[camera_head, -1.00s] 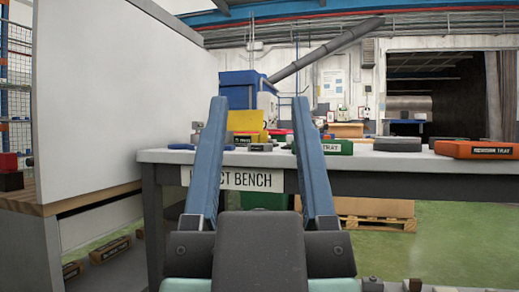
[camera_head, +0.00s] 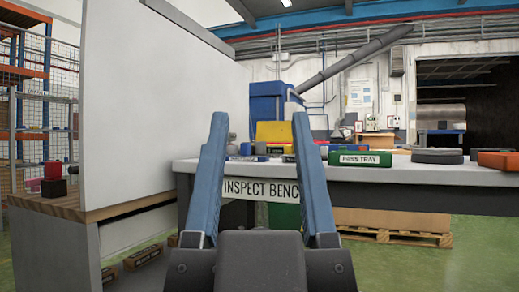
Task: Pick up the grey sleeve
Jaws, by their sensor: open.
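My gripper (camera_head: 258,118) is open, its two blue fingers pointing up and forward with nothing between them. It is in front of the inspect bench (camera_head: 400,172), apart from the things on it. I cannot identify the grey sleeve with certainty. A small grey piece (camera_head: 232,147) shows at the bench's left end, partly hidden by the left finger. A dark grey round piece (camera_head: 437,156) lies farther right on the bench top.
A yellow bin (camera_head: 273,132) shows between my fingers. A tall white panel (camera_head: 160,110) stands left on a wood-edged counter (camera_head: 110,208). Green floor is open at right.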

